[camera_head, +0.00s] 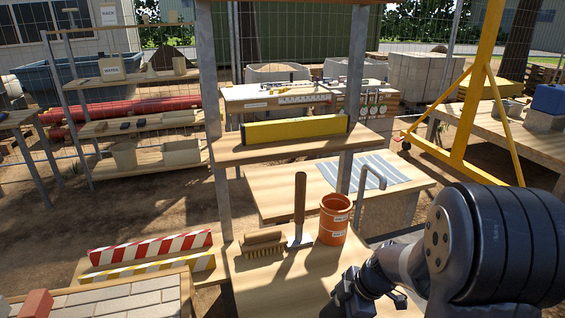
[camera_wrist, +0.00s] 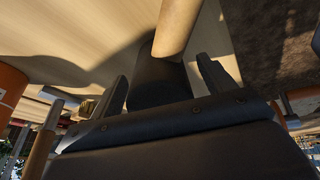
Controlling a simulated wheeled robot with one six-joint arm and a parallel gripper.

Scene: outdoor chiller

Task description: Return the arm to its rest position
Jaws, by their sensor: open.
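My arm comes in at the lower right of the head view. My gripper (camera_head: 352,294) is low over the right part of the wooden tabletop (camera_head: 262,290), its jaws partly hidden by the wrist. In the wrist view my gripper (camera_wrist: 165,85) has its two fingers spread apart. A black cylinder (camera_wrist: 155,85) with a pale wooden handle (camera_wrist: 177,28), like a mallet, shows between and beyond the fingers. I cannot tell whether they touch it. It is not visible in the head view.
An orange bucket (camera_head: 334,220), an upright wooden-handled tool (camera_head: 300,200) and a brush (camera_head: 263,243) stand left of my gripper. A shelf with a yellow level (camera_head: 293,129) and metal posts rises behind. Striped barriers (camera_head: 150,248) lie at lower left.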

